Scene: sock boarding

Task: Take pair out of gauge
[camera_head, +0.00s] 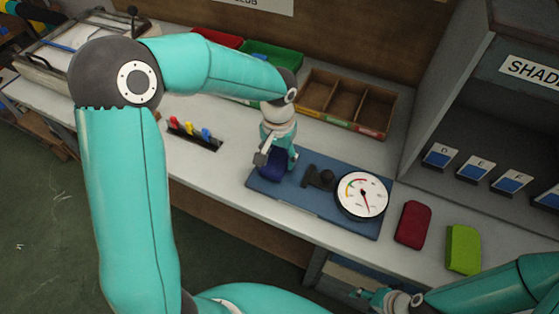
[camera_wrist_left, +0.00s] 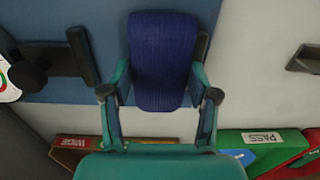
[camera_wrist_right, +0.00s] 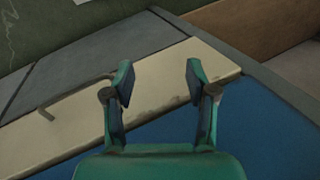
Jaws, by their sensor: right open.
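The dark blue sock pair (camera_head: 271,167) is at the left end of the gauge's blue base plate (camera_head: 340,216). The gauge's white dial (camera_head: 362,195) and black jaw block (camera_head: 318,178) are to its right. My left gripper (camera_head: 270,152) reaches down onto the pair from above. In the left wrist view the ribbed pair (camera_wrist_left: 165,60) lies between both fingers (camera_wrist_left: 162,80), which press its sides. A dark plate edge shows behind its right side, and the black block (camera_wrist_left: 78,55) is apart on the left. My right gripper (camera_wrist_right: 158,80) is open and empty, low at the bench front (camera_head: 372,297).
A dark red pad (camera_head: 413,225) and a lime green pad (camera_head: 463,249) lie right of the gauge. Behind are a wooden compartment tray (camera_head: 345,103), a green bin (camera_head: 272,55) and a red bin (camera_head: 217,38). A drawer front with a handle (camera_wrist_right: 75,95) is below my right gripper.

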